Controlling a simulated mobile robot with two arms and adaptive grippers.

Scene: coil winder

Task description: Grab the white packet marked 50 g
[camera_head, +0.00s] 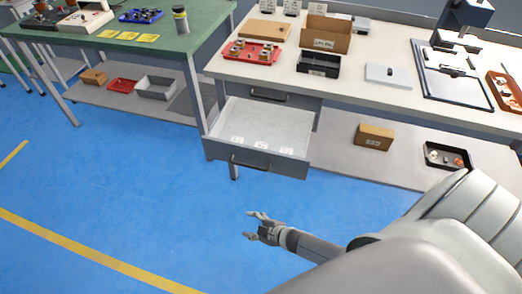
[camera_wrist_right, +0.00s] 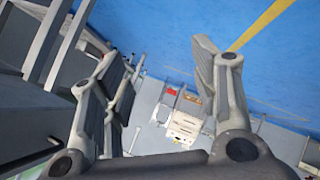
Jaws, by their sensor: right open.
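Several white packets with dark print stand at the back of the right workbench in the head view: a left one (camera_head: 266,5), a middle one (camera_head: 292,6) and a right one (camera_head: 317,7). Their print is too small to read, so I cannot tell which is marked 50 g. Small white labelled pieces (camera_head: 260,145) also show inside the open drawer (camera_head: 307,148); I cannot tell whether they are packets or labels. My right gripper (camera_head: 249,225) is open and empty over the blue floor, in front of the drawer. Its spread fingers show in the wrist view (camera_wrist_right: 160,62). My left gripper is not in view.
The cream workbench (camera_head: 352,76) carries a red tray (camera_head: 250,53), a cardboard box (camera_head: 324,34), a black bin (camera_head: 318,65) and a dark machine (camera_head: 455,70). The drawer juts out below its left end. A green table (camera_head: 165,33) stands left. The floor in front is clear.

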